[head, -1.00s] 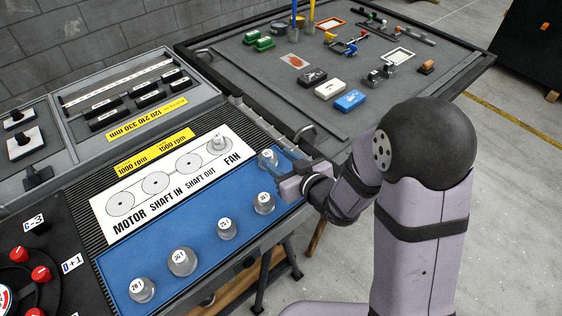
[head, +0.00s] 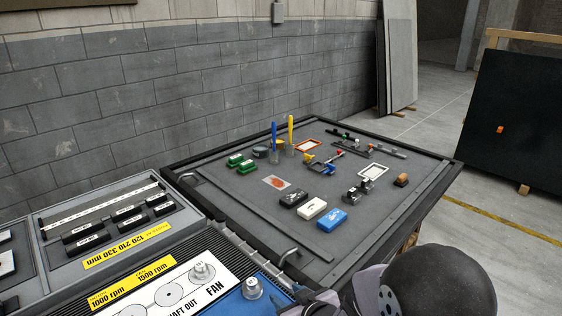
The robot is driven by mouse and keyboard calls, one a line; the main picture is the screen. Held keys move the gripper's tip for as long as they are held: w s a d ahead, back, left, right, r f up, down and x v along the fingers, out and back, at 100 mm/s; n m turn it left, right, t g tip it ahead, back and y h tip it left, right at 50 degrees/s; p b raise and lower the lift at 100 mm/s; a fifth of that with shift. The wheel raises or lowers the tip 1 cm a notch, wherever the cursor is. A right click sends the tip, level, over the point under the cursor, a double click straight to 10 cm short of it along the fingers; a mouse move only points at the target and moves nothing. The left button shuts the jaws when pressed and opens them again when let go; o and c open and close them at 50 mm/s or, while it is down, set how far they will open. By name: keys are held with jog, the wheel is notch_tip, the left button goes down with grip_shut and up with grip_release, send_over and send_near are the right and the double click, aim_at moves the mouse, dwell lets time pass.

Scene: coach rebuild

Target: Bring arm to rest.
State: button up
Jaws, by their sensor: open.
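My gripper (head: 302,295) shows only in part at the bottom edge of the head view, beside the blue panel (head: 228,303). It is open, and I see nothing held in it. My arm's dark rounded joint (head: 440,285) fills the lower right. A grey knobbed piece (head: 252,287) stands on the blue panel just left of my gripper. Another grey piece (head: 202,272) stands on the white chart beside the word FAN. The rest of my arm is below the picture.
A grey tray table (head: 240,205) behind my arm holds a blue block (head: 332,221), a white block (head: 312,209), a black block (head: 293,198), green blocks (head: 240,162) and upright tools.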

jog(key=s+d+m+g+h+p, duration=0.1)
jog(key=s+d+m+g+h, duration=0.2)
jog(key=d, duration=0.5)
jog(key=s+d+r+m+g+h+p, duration=0.1)
jog(key=s+d+g, duration=0.1)
jog(key=s, duration=0.7)
jog(key=s+d+r+m+g+h+p, duration=0.1)
jog(key=s+d+r+g+p, duration=0.1)
jog(key=s+g, duration=0.3)
jog(key=s+d, duration=0.1)
jog(key=s, duration=0.3)
jog(key=shift+d+m, duration=0.2)
jog(key=shift+m, duration=0.2)
